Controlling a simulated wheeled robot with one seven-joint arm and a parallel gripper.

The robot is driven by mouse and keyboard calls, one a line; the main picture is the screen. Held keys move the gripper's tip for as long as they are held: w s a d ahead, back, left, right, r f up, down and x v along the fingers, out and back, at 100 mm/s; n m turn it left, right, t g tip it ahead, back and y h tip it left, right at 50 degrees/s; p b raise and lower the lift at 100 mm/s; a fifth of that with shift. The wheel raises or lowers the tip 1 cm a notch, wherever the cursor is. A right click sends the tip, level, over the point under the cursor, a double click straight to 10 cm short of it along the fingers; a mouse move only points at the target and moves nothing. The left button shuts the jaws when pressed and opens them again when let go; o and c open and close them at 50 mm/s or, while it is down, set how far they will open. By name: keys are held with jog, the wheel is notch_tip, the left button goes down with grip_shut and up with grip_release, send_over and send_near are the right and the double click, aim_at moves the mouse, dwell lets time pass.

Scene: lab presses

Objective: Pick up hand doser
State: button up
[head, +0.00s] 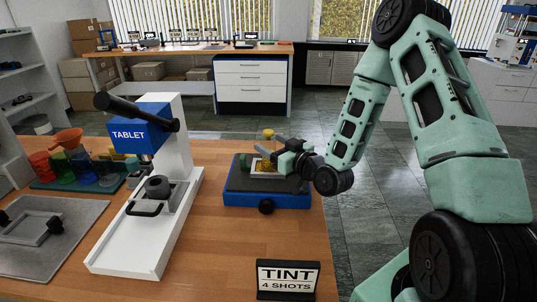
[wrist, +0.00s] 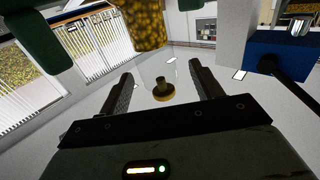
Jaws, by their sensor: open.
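The hand doser, as I take it, is a clear vessel with amber grains (head: 262,166) and a yellow cap (head: 268,134). It appears upright over the white plate of the blue device (head: 266,199); its lower contact is hard to make out. My gripper (head: 270,152) reaches in level from the right at its upper body. In the wrist view, the grains of the doser (wrist: 146,22) show at the top and its yellow-ringed cap lies between my fingers. My gripper (wrist: 163,86) is open, one finger on each side; I see no grip on it.
A white and blue tablet press (head: 180,150) with a black lever stands left of the blue device. A TINT sign (head: 288,279) stands at the front edge. Coloured cups (head: 85,165) and a grey mat (head: 60,235) are at the left. Bare wood lies between press and sign.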

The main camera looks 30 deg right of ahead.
aim_at(264, 136)
jog(key=w, duration=0.1)
jog(key=w+p, duration=0.1)
jog(key=w, duration=0.2)
jog(key=shift+a+r, duration=0.1)
jog(key=shift+a, duration=0.25)
jog(key=c, duration=1.2)
